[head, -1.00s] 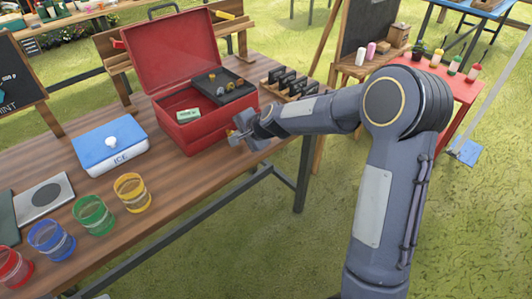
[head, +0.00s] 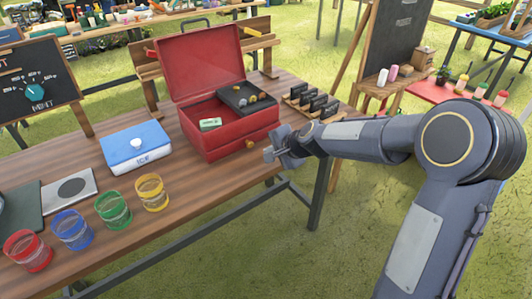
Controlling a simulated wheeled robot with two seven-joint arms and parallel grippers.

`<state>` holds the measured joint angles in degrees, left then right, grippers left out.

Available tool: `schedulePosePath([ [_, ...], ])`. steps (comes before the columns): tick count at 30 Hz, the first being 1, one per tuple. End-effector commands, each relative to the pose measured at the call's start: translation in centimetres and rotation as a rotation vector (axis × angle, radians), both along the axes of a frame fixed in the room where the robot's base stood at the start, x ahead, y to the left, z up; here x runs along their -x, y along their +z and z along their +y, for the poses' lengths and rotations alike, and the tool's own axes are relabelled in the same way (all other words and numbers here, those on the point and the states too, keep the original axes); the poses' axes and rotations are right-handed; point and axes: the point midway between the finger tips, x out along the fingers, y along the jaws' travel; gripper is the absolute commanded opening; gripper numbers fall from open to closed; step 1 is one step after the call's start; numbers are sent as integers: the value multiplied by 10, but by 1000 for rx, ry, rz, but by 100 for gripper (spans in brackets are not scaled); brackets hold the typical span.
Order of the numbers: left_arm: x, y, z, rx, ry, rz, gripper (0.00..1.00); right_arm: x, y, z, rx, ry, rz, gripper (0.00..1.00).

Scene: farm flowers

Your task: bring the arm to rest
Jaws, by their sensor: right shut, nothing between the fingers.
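My right arm comes in from the lower right of the head view. Its gripper (head: 272,153) is shut and empty. It hovers at the right edge of the wooden table, just right of the red toolbox's lower front. The red toolbox (head: 196,140) stands on the table with its lid (head: 198,62) raised. It has a dark tray (head: 247,97) with small round items at its right and a small green-and-white item (head: 210,124) inside. A round yellowish knob (head: 250,144) shows on its front. My left gripper does not show.
A blue-lidded ICE box (head: 137,146) and red, blue, green and yellow glasses (head: 151,192) stand on the table (head: 180,222). Dark card holders (head: 312,103) stand behind my gripper. A red table (head: 440,98) with bottles stands behind my arm. Open grass lies in front.

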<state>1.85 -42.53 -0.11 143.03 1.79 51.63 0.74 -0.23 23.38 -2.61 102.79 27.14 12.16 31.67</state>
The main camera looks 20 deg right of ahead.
Motion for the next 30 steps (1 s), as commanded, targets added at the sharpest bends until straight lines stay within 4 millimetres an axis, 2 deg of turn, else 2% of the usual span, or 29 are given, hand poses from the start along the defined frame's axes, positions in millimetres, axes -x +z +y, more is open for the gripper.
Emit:
schedulePosePath([
  [1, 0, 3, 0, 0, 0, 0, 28, 7, 10, -4, 1, -2, -4, 0],
  [6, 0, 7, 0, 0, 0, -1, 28, 28, 30, -13, -2, -2, -1, 0],
  [12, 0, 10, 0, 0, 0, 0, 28, 42, 42, -19, -1, -1, 0, 0],
  [17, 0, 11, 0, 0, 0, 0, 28, 46, 45, -20, 1, 3, 1, 0],
  [20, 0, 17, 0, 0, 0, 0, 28, 59, 59, -20, 20, 37, -10, 0],
  [23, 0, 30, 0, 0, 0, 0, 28, 94, 88, -20, 74, 127, -29, 0],
  [26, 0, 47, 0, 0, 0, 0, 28, 148, 118, -18, 166, 268, -53, 0],
  [27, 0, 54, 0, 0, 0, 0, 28, 173, 127, -17, 210, 331, -60, 0],
  [30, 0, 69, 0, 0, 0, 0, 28, 232, 141, -15, 324, 479, -76, 0],
])
